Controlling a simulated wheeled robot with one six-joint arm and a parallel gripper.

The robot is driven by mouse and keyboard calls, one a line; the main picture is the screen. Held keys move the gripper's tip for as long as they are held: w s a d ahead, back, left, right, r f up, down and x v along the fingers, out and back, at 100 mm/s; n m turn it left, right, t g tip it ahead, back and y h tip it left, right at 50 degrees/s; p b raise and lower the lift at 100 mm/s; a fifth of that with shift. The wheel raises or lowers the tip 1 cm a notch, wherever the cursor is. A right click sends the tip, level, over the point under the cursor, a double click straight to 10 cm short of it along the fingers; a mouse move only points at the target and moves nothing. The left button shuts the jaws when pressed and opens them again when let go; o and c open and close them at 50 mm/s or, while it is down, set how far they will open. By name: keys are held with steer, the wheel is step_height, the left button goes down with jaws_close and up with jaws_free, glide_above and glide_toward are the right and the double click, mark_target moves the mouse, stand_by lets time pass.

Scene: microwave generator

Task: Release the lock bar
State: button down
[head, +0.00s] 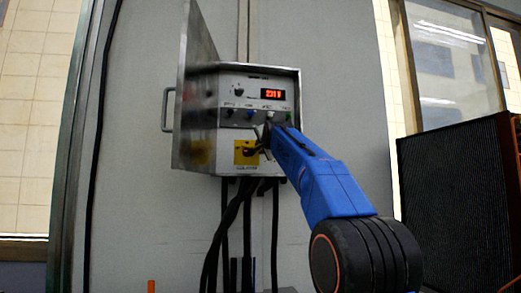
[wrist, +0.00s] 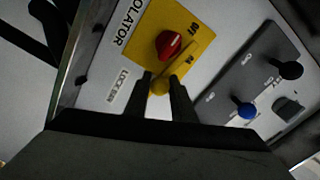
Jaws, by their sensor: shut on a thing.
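The isolator is a yellow plate (wrist: 205,18) with a red rotary knob (wrist: 170,45); in the head view the yellow plate (head: 240,154) is low on the front of the open box. Just below the red knob, next to a "LOCK BAR" label (wrist: 126,92), is the lock bar's round yellow knob (wrist: 159,86). My gripper (wrist: 162,80) has its two dark fingers on either side of this knob and is shut on it. In the head view my gripper (head: 260,140) reaches the plate from the right and hides part of it. The bar's full shape and position are unclear.
The box door (head: 196,85) stands open on the left. A red display (head: 272,94) and several small knobs sit above the plate. A blue knob (wrist: 247,111) and a black knob (wrist: 291,69) lie right of my fingers. Black cables (head: 230,235) hang below.

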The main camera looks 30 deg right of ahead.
steer(key=m, duration=0.1)
steer(key=r+m, duration=0.1)
steer(key=m, duration=0.2)
steer(key=shift+d+r, duration=0.15)
steer(key=shift+d, duration=0.1)
steer(key=m, duration=0.3)
steer(key=d+r+m, duration=0.1)
steer(key=m, duration=0.1)
steer(key=shift+s, duration=0.2)
steer(key=shift+s+d+r+m, duration=0.1)
steer(key=shift+d+m, duration=0.2)
steer(key=shift+m, duration=0.95)
steer(key=shift+s+d+r+m, duration=0.15)
steer(key=shift+d+m, duration=0.2)
steer(key=shift+m, duration=0.85)
steer(key=shift+d+r+m, duration=0.1)
steer(key=shift+d+m, duration=0.2)
steer(key=shift+m, duration=0.95)
steer(key=c, duration=1.5)
jaws_free()
steer(key=shift+d, duration=0.1)
steer(key=shift+s, duration=0.1)
